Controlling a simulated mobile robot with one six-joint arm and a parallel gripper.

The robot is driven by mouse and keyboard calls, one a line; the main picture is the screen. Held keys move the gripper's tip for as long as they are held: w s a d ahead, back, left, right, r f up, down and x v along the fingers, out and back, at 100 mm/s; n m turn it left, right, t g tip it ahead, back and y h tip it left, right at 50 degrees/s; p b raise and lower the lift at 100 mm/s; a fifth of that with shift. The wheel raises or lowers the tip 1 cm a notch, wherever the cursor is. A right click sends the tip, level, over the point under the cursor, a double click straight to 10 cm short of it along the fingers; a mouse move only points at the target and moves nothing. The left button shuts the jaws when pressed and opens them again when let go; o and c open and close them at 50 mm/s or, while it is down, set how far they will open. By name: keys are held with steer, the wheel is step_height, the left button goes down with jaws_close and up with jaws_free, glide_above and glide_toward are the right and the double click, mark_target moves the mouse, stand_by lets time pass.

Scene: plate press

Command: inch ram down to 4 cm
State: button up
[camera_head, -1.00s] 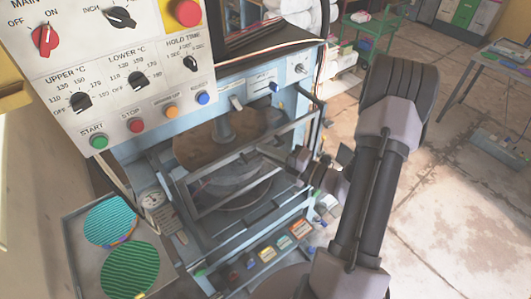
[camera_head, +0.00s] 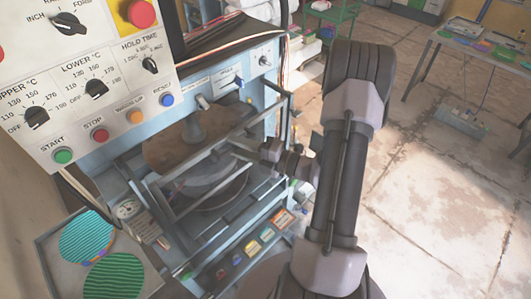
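The press's ram (camera_head: 195,128) is a grey shaft above a brown round plate (camera_head: 160,150), inside the pale blue press frame. Below is a grey round lower platen (camera_head: 232,192), partly hidden by the tilted grey guard frame (camera_head: 172,202). The gap between plate and platen cannot be read. The white control panel (camera_head: 85,115) has an INCH selector (camera_head: 68,22) at its top; its setting is unclear. My gripper (camera_head: 262,152) is at the guard's right side, small and dark; contact and finger opening cannot be told.
The panel has green START (camera_head: 62,156), red STOP (camera_head: 100,135), orange WARM-UP (camera_head: 134,116) and blue RESET (camera_head: 167,99) buttons, and a red emergency button (camera_head: 141,12). A blue-handled switch (camera_head: 238,80) is on the press front. A tray (camera_head: 52,270) holds ribbed discs.

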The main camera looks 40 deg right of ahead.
steer(key=v, duration=1.7)
steer(key=shift+s+b, duration=0.15)
steer(key=shift+b, duration=0.15)
steer(key=s+a+f+m+g+h+b, duration=0.1)
steer(key=a+f+m+g+b, duration=0.3)
steer(key=a+m+b, duration=0.7)
steer(key=a+f+m+g+h+b, duration=0.4)
steer(key=a+m+b, duration=0.8)
steer(key=a+m, duration=0.4)
steer(key=shift+s+a+f+g, duration=0.45)
steer(key=shift+a+g, duration=0.25)
steer(key=shift+g, duration=0.6)
